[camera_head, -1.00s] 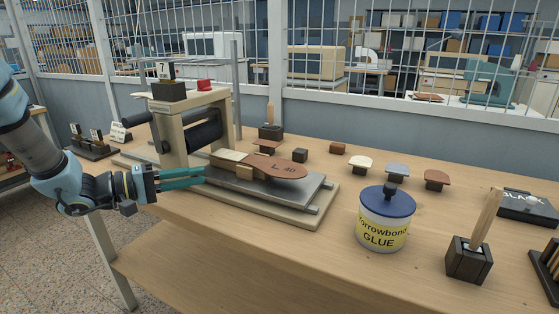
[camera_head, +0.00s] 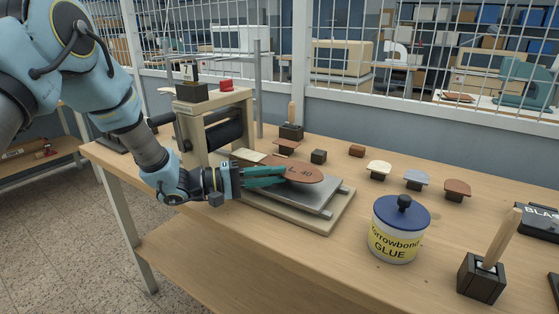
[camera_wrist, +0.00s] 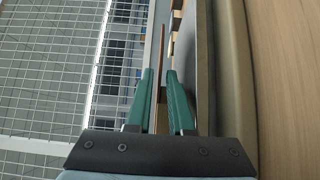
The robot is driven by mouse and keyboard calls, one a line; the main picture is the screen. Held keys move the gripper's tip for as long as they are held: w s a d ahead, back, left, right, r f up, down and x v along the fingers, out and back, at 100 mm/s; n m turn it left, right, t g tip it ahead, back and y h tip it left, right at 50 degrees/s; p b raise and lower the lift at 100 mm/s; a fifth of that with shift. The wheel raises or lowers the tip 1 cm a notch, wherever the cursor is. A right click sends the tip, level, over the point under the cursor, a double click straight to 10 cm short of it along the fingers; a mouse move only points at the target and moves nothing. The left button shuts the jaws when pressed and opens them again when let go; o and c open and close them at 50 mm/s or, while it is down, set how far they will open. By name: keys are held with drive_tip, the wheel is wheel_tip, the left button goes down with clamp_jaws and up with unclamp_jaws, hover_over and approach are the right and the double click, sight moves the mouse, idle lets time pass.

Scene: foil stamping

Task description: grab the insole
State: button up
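The brown insole (camera_head: 308,173), marked "L 40", lies flat over the grey bed (camera_head: 322,202) of the wooden press, with its rear part toward the roller. My gripper (camera_head: 286,175) reaches in from the left at the insole's near edge, its teal fingers partly covering the insole. In the wrist view, my gripper (camera_wrist: 161,76) has its two fingers apart. The insole (camera_wrist: 161,45) shows there edge-on as a thin brown strip running between them, with a gap at least on the right-hand side.
The press frame with its dark roller (camera_head: 217,133) stands just behind my gripper. A glue jar (camera_head: 398,230) and a brush holder (camera_head: 482,278) stand to the right. Bare table lies between press and jar.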

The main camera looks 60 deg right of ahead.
drive_tip(key=shift+s+d, duration=0.5)
drive_tip(key=shift+d, duration=0.05)
clamp_jaws()
